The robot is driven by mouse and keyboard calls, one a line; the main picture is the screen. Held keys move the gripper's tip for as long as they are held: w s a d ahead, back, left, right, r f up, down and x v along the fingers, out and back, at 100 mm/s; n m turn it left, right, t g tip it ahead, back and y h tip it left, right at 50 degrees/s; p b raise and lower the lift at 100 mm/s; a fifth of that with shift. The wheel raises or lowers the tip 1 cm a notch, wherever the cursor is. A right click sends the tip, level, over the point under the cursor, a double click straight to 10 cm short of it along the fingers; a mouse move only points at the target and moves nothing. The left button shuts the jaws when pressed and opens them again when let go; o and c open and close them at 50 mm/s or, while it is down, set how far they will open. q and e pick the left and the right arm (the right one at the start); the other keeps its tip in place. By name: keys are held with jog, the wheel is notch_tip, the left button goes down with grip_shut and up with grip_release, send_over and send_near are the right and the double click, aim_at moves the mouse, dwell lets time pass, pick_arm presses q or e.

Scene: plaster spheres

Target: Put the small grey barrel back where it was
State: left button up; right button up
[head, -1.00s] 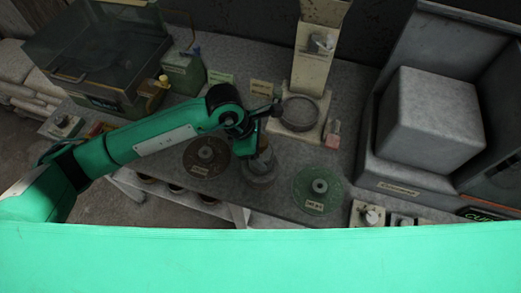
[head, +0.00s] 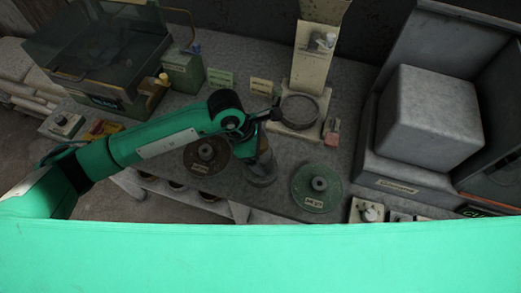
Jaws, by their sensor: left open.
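A small grey barrel (head: 262,174) stands on the grey bench between a brown disc (head: 206,155) and a green disc (head: 317,187). My left gripper (head: 257,153) is at the top of the barrel and hides part of it. Its jaws are open, but the fingers are dark and small, so I cannot tell whether they touch the barrel. My right gripper is not in view.
A pale stand with a round ring (head: 298,111) is behind the barrel. A large grey block (head: 431,118) fills the right. A green canister (head: 184,72) and a clear-lidded case (head: 95,50) stand back left. Small dials (head: 368,212) line the front right.

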pick_arm(q)
jog(key=shift+a+r+b, duration=0.15)
jog(key=shift+r+b, duration=0.2)
jog(key=shift+b, duration=0.05)
jog(key=b+v, duration=0.4)
jog(key=v, duration=0.7)
jog(key=shift+r, duration=0.25)
